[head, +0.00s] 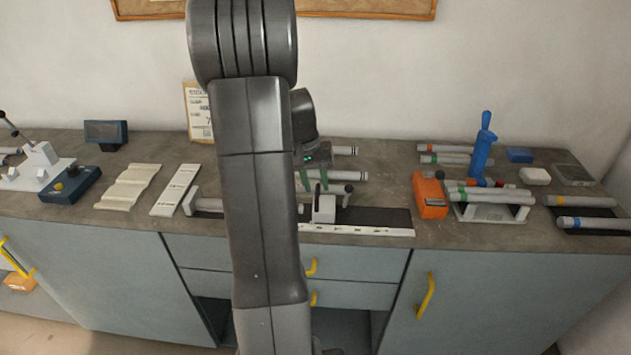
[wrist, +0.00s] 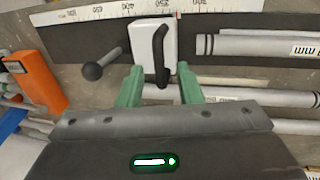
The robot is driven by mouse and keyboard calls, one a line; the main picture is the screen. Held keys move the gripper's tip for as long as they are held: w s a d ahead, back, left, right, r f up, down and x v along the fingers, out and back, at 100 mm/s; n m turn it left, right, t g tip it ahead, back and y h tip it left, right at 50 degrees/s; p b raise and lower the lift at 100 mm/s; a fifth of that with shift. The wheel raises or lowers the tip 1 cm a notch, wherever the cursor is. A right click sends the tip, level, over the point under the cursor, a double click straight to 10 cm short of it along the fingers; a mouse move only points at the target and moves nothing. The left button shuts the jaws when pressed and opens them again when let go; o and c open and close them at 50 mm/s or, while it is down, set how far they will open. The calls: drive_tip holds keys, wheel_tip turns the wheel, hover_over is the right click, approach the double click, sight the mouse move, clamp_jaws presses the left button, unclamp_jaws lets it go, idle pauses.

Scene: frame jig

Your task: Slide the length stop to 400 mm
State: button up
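The length stop (head: 324,208) is a white block with a black handle and a ball-ended lever, standing on a dark rail behind a white scale (head: 356,231). In the wrist view the stop (wrist: 154,42) is just beyond my gripper (wrist: 159,75). The green fingers are open, and the near end of the black handle shows between them with gaps on both sides. In the wrist view the scale (wrist: 110,10) appears upside down, with a red mark by the stop's edge; I cannot read the stop's value surely. In the head view my gripper (head: 315,180) is behind the stop, partly hidden by my arm.
Tubes (head: 345,175) lie behind the stop. The right part of the dark rail (head: 385,217) is clear.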

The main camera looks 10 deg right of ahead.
drive_tip(key=shift+c, duration=0.4)
clamp_jaws()
drive_tip(key=shift+s+d, duration=0.35)
drive_tip(key=shift+d, duration=0.8)
drive_tip(key=shift+s+d, duration=0.3)
drive_tip(key=shift+d, duration=0.8)
drive_tip(key=shift+s+d, duration=0.35)
drive_tip(key=shift+d, duration=0.8)
drive_tip(key=shift+o, duration=0.4)
unclamp_jaws()
drive_tip(key=shift+r, duration=0.1)
wheel_tip(320, 180, up, 14)
drive_tip(key=a+b, duration=0.1)
drive_tip(key=a, duration=0.1)
drive_tip(key=shift+w+a+f, duration=0.25)
drive_tip(key=shift+w+a, duration=0.05)
drive_tip(key=shift+w, duration=0.1)
